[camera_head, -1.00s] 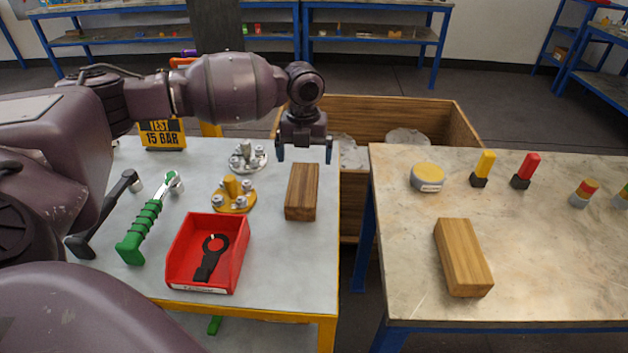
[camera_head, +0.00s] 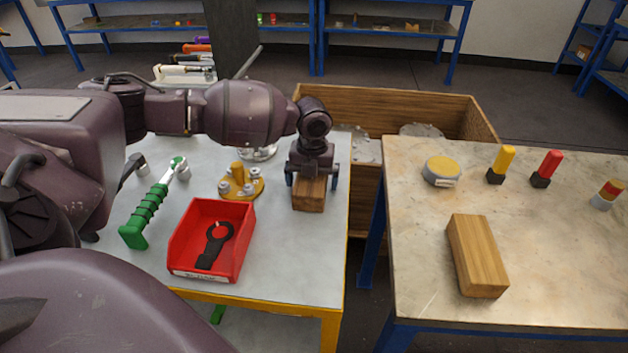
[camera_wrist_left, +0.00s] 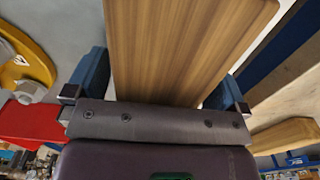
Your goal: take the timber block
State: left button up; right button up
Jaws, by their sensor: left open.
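A brown timber block (camera_head: 309,200) lies on the grey left table near its right edge. My left gripper (camera_head: 312,183) is open directly over it, with one finger on each side of the block; its far part is hidden by the gripper. In the left wrist view the block (camera_wrist_left: 180,50) fills the space between the blue fingers of the gripper (camera_wrist_left: 155,90), and I cannot tell whether they touch it. A second, lighter wooden block (camera_head: 477,256) lies on the right table. My right gripper is not in view.
A red tray (camera_head: 184,250) with a black tool stands left of the block, near a yellow flange (camera_head: 240,183) and a green-handled tool (camera_head: 150,212). A wooden crate (camera_head: 450,116) stands behind. A gap separates the two tables.

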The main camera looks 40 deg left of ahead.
pick_arm(q)
jog(key=shift+c, duration=0.3)
jog(key=c, duration=1)
jog(key=shift+c, duration=0.2)
